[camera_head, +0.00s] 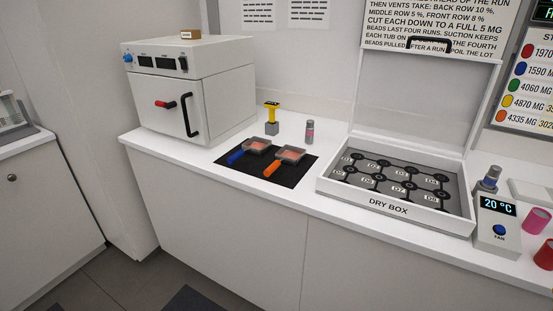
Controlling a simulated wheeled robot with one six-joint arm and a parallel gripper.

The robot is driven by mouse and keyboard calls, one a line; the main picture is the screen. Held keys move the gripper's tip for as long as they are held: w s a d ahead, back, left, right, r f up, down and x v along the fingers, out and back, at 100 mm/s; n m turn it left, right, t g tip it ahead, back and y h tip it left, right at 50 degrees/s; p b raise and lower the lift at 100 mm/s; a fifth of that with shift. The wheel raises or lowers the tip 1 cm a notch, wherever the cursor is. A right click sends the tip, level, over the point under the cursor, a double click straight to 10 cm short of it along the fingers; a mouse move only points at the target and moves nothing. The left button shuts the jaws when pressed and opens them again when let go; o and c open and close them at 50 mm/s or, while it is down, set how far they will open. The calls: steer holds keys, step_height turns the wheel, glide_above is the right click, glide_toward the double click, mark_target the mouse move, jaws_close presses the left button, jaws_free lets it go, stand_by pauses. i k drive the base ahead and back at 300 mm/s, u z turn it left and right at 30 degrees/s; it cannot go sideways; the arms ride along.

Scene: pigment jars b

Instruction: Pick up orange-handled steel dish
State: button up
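The orange-handled steel dish (290,155) rests on a black mat (285,179) on the white counter. Its orange handle (271,169) points toward the front left, and its square pan holds something reddish orange. A similar steel dish with a blue handle (256,144) sits just to its left and slightly behind on the same mat, also with reddish orange contents. The two dishes are close together. My gripper does not show in this view.
A white oven (196,92) stands to the left. A yellow-topped tool (272,118) and a small jar (309,132) stand behind the mat. The open dry box (388,209) is to the right. The mat's front part is bare.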

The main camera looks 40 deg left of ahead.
mark_target(292, 156)
steer(key=u, duration=1.65)
